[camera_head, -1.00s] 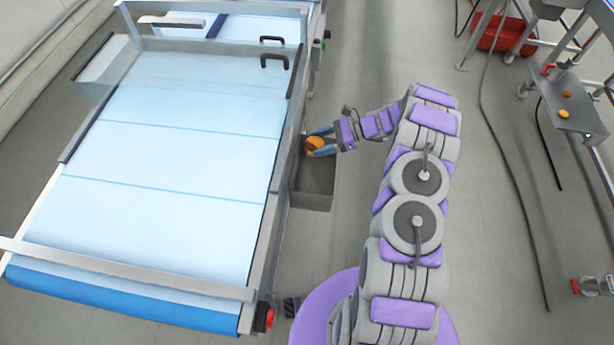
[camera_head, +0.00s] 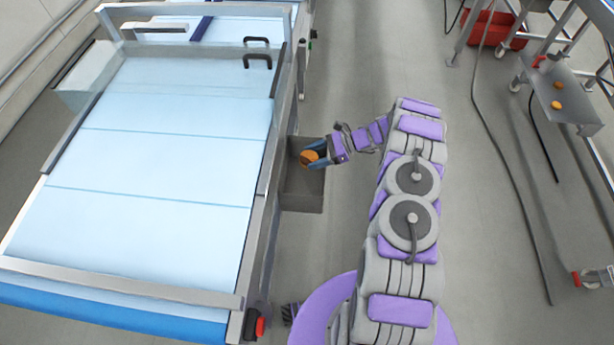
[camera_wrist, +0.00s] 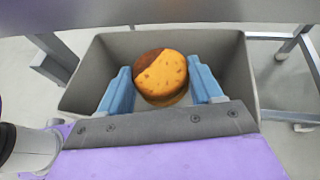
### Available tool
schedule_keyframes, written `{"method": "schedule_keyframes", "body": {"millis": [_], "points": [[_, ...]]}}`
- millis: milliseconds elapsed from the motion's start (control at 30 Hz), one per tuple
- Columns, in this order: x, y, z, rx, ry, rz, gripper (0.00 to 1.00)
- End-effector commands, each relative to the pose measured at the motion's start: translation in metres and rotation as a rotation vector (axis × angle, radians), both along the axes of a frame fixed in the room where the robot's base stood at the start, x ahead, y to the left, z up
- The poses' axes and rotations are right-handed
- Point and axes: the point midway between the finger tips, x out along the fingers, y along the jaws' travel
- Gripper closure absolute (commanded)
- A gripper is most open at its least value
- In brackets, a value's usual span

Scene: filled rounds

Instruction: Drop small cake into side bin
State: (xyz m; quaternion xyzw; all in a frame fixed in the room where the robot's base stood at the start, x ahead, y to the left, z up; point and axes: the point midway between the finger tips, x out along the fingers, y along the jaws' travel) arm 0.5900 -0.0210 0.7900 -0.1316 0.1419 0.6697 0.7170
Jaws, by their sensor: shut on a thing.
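The small cake (camera_head: 309,157) is round, orange-brown with a darker patch, and sits between the blue fingers of my gripper (camera_head: 316,156). In the wrist view the cake (camera_wrist: 161,75) shows between both fingertips (camera_wrist: 160,85), and the gripper is shut on it. The side bin (camera_head: 302,201) is a grey open box fixed beside the conveyor. In the wrist view the bin's walls (camera_wrist: 88,75) surround the cake and fingers on the picture. The cake is over the bin's opening; its exact height above the floor of the bin is hard to tell.
The conveyor (camera_head: 150,160) with a pale blue belt and metal side rails stands left of the bin. At the right a metal stand holds a tray (camera_head: 575,110) with orange-brown pieces. A red crate (camera_head: 490,28) is at the back. Grey floor lies between.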

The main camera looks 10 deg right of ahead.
Motion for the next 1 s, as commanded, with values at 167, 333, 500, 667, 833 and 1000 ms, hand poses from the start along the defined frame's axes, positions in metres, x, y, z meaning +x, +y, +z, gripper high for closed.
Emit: {"method": "schedule_keyframes", "body": {"millis": [167,333,500,667,833,1000], "points": [[0.000,0.003,0.001,-0.003,0.001,0.001,0.30],[0.000,0.005,0.000,-0.005,0.002,0.001,0.14],[0.000,0.002,0.000,-0.001,0.001,0.001,0.05],[0.000,0.001,0.001,0.000,0.001,0.001,0.05],[-0.001,-0.009,0.006,-0.001,0.001,0.000,0.05],[-0.002,-0.037,0.019,-0.005,0.000,-0.002,0.05]]}}
